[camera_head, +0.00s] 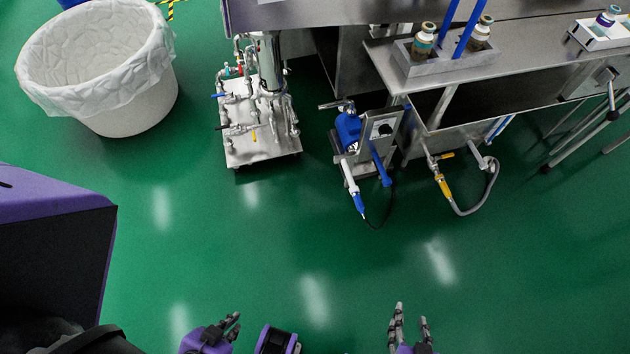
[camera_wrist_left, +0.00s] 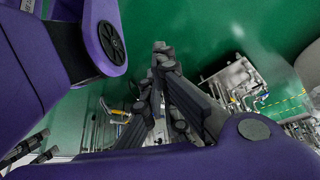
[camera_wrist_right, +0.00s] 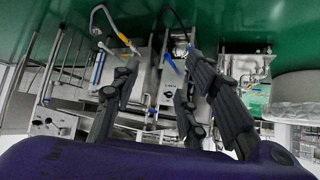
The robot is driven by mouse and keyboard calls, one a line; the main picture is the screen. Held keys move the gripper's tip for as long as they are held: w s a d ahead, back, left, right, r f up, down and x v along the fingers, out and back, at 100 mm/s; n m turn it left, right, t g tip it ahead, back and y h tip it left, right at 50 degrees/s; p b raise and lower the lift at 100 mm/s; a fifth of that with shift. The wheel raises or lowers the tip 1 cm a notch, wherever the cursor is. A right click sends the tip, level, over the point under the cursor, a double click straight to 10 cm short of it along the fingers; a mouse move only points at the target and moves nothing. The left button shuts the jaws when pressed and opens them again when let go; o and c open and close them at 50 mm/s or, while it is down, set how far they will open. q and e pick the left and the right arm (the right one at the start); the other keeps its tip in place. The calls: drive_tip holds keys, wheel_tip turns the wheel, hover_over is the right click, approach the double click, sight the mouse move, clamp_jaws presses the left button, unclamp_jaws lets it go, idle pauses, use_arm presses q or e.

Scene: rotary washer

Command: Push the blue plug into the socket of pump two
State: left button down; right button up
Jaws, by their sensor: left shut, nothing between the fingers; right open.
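A blue pump motor (camera_head: 348,128) sits on a small metal stand on the floor, with a grey control box (camera_head: 382,128) beside it. A white and blue plug-like part (camera_head: 359,203) hangs below the motor, at the end of a thin black cable. Another blue part (camera_head: 381,168) slants down the front of the box. No label for pump two and no socket opening can be made out. My left gripper (camera_head: 234,324) is shut and empty at the bottom of the head view, far from the pump. My right gripper (camera_head: 411,314) is open and empty, also apart from it.
A piped metal skid (camera_head: 262,150) stands left of the pump, and a lined white bin (camera_head: 95,70) is farther left. A steel bench (camera_head: 480,60) is on the right, with a grey hose (camera_head: 478,208) below it. Green floor (camera_head: 300,235) between grippers and pump is clear.

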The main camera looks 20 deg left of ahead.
use_arm(q)
drive_tip(key=w+a+f+m+g+b, duration=0.1)
drive_tip(key=w+f+b, duration=0.2)
drive_tip(key=f+b, duration=2.7)
drive_tip(key=b, duration=0.3)
drive_tip(key=shift+f, duration=0.15)
use_arm(e)
drive_tip(key=w+a+f+n+t+y, duration=0.2)
drive_tip(key=w+a+f, duration=0.5)
drive_tip(key=w+f, duration=0.6)
drive_tip(key=w+a+f+n+t+y, duration=0.3)
drive_tip(key=w+a+f+y, duration=0.4)
drive_tip(key=w+f, duration=0.7)
drive_tip(key=shift+w+n, duration=0.4)
drive_tip(key=shift+w, duration=0.5)
use_arm(q)
drive_tip(key=shift+w, duration=0.15)
